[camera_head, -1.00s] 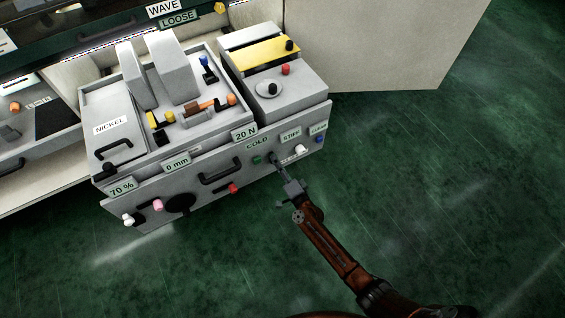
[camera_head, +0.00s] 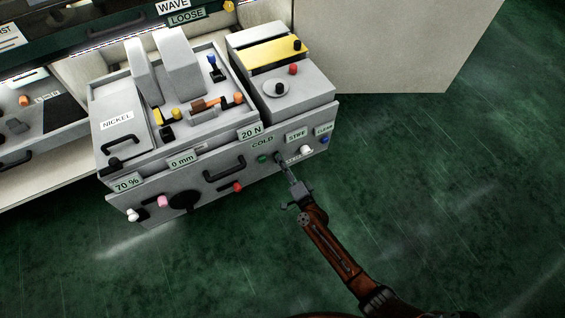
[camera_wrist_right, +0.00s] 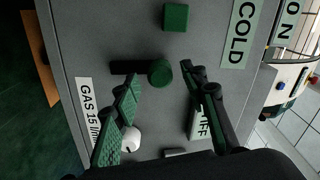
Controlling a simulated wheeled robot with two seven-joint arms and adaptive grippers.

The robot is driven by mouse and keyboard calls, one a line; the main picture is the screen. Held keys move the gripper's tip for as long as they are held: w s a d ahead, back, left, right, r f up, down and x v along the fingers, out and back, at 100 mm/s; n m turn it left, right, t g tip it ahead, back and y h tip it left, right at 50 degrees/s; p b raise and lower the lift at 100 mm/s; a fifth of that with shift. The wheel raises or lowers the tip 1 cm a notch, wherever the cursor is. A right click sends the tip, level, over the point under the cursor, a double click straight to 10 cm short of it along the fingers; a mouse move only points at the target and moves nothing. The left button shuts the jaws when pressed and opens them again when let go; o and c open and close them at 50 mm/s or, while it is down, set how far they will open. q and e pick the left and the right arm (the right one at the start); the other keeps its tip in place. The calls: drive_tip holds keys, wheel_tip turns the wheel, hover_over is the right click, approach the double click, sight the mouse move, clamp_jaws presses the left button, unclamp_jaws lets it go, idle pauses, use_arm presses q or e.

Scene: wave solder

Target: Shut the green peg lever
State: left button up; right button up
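The green peg lever (camera_wrist_right: 160,72), a round green peg at the end of a short dark bar, is on the grey front panel in the right wrist view. The bar runs left from the peg. My right gripper (camera_wrist_right: 160,76) is open, its two dark fingers on either side of the peg in that view. Whether a finger touches it cannot be told. In the head view my right gripper (camera_head: 284,165) reaches the panel below the COLD label and largely hides the lever. My left gripper is not in view.
A square green button (camera_wrist_right: 175,17) sits close to the peg, and a white knob (camera_wrist_right: 130,138) is by the left finger. A blue knob (camera_head: 324,140) is at the panel's right end. A red knob (camera_head: 238,187) and black handle (camera_head: 224,169) lie left. Green floor is clear in front.

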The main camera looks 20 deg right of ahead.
drive_tip(key=s+d, duration=0.1)
drive_tip(key=s, duration=1)
drive_tip(key=shift+d, duration=0.2)
